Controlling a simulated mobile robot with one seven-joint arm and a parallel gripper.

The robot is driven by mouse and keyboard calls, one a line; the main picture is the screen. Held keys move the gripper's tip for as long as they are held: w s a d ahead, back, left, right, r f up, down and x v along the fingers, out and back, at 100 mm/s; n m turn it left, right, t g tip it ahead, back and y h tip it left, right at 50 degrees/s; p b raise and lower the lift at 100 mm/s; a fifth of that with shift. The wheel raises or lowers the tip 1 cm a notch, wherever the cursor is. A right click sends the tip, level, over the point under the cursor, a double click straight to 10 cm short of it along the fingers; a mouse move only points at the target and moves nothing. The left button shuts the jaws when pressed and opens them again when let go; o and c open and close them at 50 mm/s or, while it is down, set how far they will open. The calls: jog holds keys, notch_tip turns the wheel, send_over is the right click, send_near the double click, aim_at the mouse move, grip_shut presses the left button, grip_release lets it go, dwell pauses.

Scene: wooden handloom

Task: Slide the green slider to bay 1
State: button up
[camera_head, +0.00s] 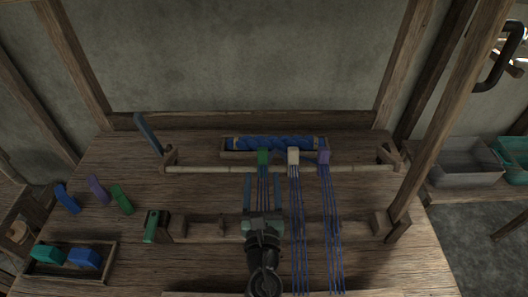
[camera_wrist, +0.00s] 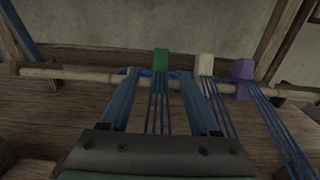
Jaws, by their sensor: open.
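The green slider (camera_head: 263,157) sits on a pale horizontal rod (camera_head: 215,169), left of a white slider (camera_head: 293,156) and a purple slider (camera_head: 323,158). Blue threads hang toward me from each slider. In the wrist view the green slider (camera_wrist: 161,60) stands upright on the rod, just beyond and between my fingertips. My gripper (camera_head: 263,180) is open and empty, its two blue fingers pointing at the green slider from the near side; they also show in the wrist view (camera_wrist: 159,76). I cannot tell whether they touch it. No bay is marked with a readable number.
The rod is clear left of the green slider, up to its wooden end support (camera_head: 168,158). A notched beam (camera_head: 200,227) crosses nearer me. A blue roll (camera_head: 275,142) lies behind the rod. Loose coloured blocks (camera_head: 97,189) and a tray (camera_head: 106,262) are at left.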

aim_at(263, 159)
jog(key=w+b, duration=0.1)
jog(key=w, duration=0.7)
jog(key=shift+w+d+b, duration=0.1)
jog(key=shift+w+b, duration=0.2)
jog(key=shift+w, duration=0.05)
grip_shut()
dwell(1.0)
